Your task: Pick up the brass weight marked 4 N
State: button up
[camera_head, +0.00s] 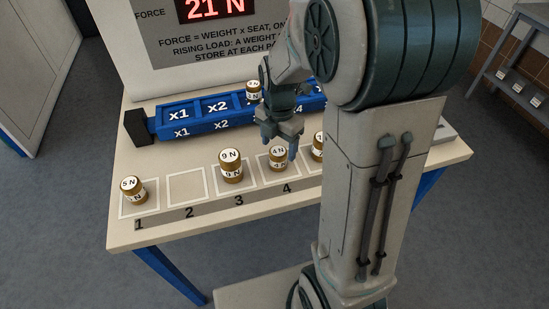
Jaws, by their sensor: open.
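The brass weight marked 4 N (278,158) stands upright in the square above number 4 on the table. My gripper (281,148) is open, pointing down right at this weight, with a fingertip at its right side in the picture. I cannot tell whether the fingers touch it or how far above it they are. The gripper partly overlaps the blue seat rail (177,118) behind.
A 9 N weight (231,166) stands close on the left, and another weight (318,146) on the right is partly hidden by my arm. A 5 N weight (132,190) is on square 1. Square 2 (188,188) is empty. A weight (254,89) sits on the rail. The display (213,8) reads 21 N.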

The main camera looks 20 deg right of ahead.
aim_at(278, 151)
notch_tip(278, 151, down, 5)
jog(key=shift+a+r+p, duration=0.1)
jog(key=shift+p, duration=0.2)
jog(key=c, duration=1.2)
jog(key=shift+c, duration=0.8)
